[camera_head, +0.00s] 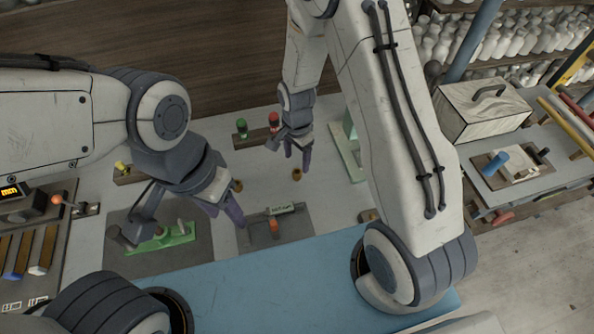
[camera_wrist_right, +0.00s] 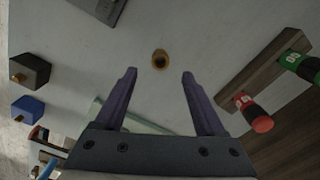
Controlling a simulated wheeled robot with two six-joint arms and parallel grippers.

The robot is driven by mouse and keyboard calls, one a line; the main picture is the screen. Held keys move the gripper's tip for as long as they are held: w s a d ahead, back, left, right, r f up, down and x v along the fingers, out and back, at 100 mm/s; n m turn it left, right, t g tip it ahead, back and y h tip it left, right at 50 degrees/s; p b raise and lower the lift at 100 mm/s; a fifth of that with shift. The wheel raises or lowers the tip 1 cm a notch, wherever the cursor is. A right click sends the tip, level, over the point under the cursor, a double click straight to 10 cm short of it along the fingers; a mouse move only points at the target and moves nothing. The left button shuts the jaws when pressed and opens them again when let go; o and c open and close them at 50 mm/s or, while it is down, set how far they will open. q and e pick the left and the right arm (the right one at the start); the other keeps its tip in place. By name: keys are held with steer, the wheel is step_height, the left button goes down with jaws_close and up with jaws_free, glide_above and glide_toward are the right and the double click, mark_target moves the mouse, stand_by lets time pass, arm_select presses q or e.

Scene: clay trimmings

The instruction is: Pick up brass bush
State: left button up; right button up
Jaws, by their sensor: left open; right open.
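A small brass bush (camera_head: 297,175) stands on the pale bench top, just below my right gripper (camera_head: 297,157) in the head view. In the right wrist view the brass bush (camera_wrist_right: 160,59) shows as a ring with a dark hole, slightly beyond the fingertips of my right gripper (camera_wrist_right: 159,73) and centred between them. The right jaws are open and empty; I cannot tell the exact height over the bush. A second similar brass piece (camera_head: 238,185) stands further left, near my left gripper (camera_head: 223,211). My left gripper is open, with nothing seen between its fingers.
A wooden rack with red and green handled tools (camera_wrist_right: 250,72) lies to the right in the wrist view. In the head view, a green piece (camera_head: 172,238) lies on a grey mat (camera_head: 195,258). A blue mat (camera_head: 285,285) covers the front. Bare bench surrounds the bush.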

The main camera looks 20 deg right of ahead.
mark_target(297, 170)
steer(key=shift+f, duration=0.6)
step_height(297, 170, down, 4)
steer(key=shift+d+r+p, duration=0.1)
steer(key=shift+r+p, duration=0.05)
steer(key=shift+p, duration=0.95)
steer(key=shift+w+f, duration=0.1)
steer(key=shift+f, duration=0.65)
jaws_close()
